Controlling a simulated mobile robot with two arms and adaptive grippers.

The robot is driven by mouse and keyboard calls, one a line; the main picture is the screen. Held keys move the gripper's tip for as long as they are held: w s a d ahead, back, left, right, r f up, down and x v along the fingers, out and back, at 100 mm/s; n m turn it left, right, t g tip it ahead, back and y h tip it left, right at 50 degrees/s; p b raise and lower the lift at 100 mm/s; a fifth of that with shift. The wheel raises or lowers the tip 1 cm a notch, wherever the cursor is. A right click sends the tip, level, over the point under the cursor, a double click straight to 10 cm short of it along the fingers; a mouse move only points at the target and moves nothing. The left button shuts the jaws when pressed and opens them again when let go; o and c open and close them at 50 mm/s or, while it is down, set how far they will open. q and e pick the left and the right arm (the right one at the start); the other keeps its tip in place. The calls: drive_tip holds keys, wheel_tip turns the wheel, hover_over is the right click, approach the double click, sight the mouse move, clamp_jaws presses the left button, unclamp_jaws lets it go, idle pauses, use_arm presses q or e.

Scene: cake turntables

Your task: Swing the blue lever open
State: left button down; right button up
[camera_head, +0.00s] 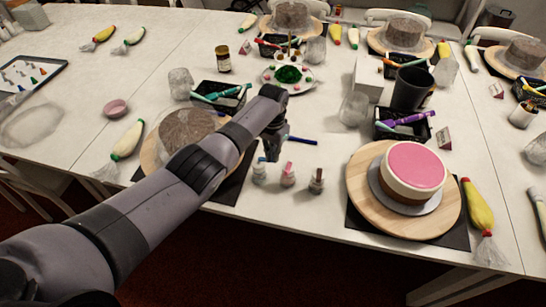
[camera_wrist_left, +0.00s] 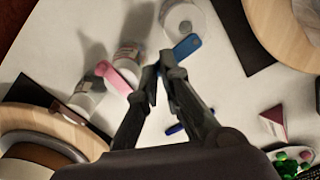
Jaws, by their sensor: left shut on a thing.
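Three small bottles stand in a row near the table's front edge. The left one (camera_head: 259,175) carries the blue lever (camera_head: 262,160); the others have a pink lever (camera_head: 288,166) and a dark brown one (camera_head: 318,171). In the left wrist view the blue lever (camera_wrist_left: 187,46) sticks out sideways beside its round bottle (camera_wrist_left: 180,16). My left gripper (camera_head: 270,154) reaches down just behind this bottle. In the left wrist view its fingertips (camera_wrist_left: 160,66) are together on the lever's free end. The fingers partly hide that end. My right gripper is out of view.
The pink lever (camera_wrist_left: 114,78) and its bottle stand close beside my fingers. A turntable with a pink cake (camera_head: 415,165) is to the right, another turntable (camera_head: 150,160) to the left. A blue pen (camera_head: 301,141) lies behind the bottles.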

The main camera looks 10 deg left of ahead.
use_arm(q)
drive_tip(key=shift+w+n, duration=0.15)
drive_tip(key=shift+n, duration=0.15)
idle(0.4)
drive_tip(key=c, duration=1.7)
unclamp_jaws()
drive_tip(key=shift+r, duration=0.1)
wheel_tip(320, 180, up, 12)
